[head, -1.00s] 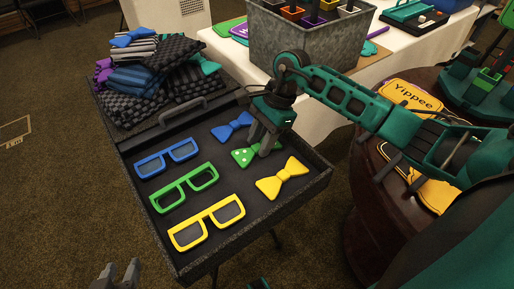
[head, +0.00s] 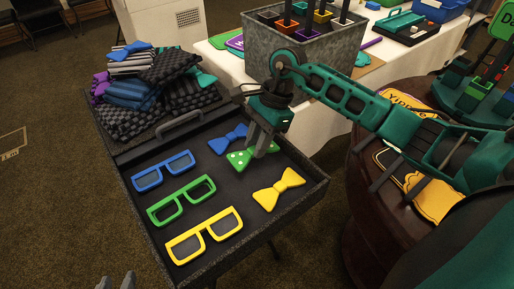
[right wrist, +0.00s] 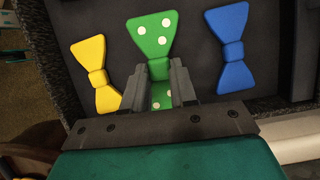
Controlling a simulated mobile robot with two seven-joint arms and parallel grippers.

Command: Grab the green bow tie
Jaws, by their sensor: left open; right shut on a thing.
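The green bow tie (head: 240,160) with white dots lies in the open black case, between the blue bow tie (head: 228,139) and the yellow bow tie (head: 279,189). It also shows in the right wrist view (right wrist: 151,36).
Blue, green (head: 181,201) and yellow glasses lie left of the bow ties in the case (head: 237,254). A grey metal bin (head: 305,58) stands on a white table behind. A round dark table with yellow signs is at right.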

